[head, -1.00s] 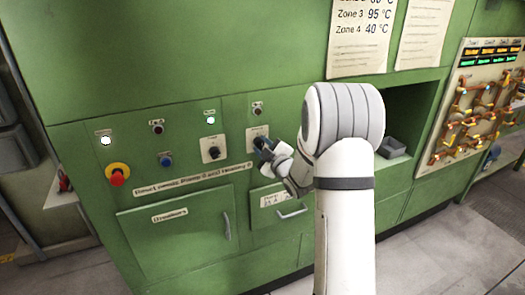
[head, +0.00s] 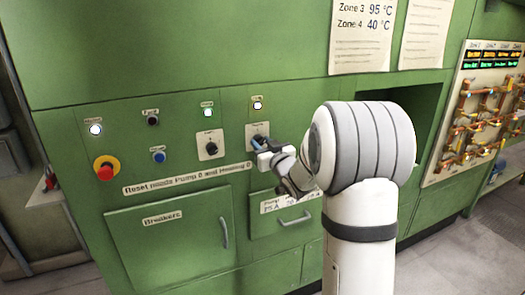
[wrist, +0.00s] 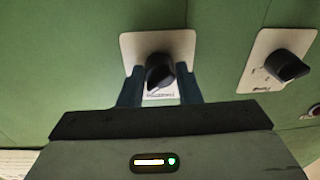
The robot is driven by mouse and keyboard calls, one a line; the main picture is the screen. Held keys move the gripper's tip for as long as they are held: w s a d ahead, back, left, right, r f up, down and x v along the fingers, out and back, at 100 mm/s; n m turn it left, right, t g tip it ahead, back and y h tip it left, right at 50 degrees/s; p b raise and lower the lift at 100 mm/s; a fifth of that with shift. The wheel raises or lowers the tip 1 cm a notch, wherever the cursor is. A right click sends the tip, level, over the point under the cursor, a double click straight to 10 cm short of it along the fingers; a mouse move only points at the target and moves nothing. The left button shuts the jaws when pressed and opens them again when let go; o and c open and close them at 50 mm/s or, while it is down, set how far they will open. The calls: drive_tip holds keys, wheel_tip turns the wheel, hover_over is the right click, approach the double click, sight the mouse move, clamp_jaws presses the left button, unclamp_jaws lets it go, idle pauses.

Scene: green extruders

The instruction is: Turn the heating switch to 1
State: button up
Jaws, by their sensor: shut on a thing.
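My gripper (head: 264,144) is at the green panel, on the right one of two black rotary switches. In the wrist view, the blue fingers (wrist: 159,90) stand on both sides of this switch's black knob (wrist: 159,68) and are shut on it. The knob sits on a pale square plate (wrist: 185,42), its pointer end slightly tilted. Its label is too blurred to read, and my gripper partly hides it in the head view. The other rotary switch (head: 211,149) is to the left in the head view; it shows at the right in the wrist view (wrist: 287,66).
A lit lamp (head: 257,103) is above the gripped switch. Another lit lamp (head: 207,112) is above the left switch. A red emergency button (head: 105,171) and a blue button (head: 158,157) are further left. A drawer handle (head: 295,218) sticks out below my gripper.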

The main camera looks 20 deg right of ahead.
drive_tip(key=shift+f+m, duration=0.2)
drive_tip(key=shift+m, duration=0.5)
drive_tip(key=shift+b, duration=0.35)
drive_tip(key=o, duration=1)
drive_tip(key=shift+r, duration=0.1)
drive_tip(key=shift+c, duration=0.2)
drive_tip(key=b+v, duration=0.1)
drive_tip(key=v, duration=0.6)
drive_tip(key=shift+s, duration=0.4)
drive_tip(key=shift+d, duration=0.1)
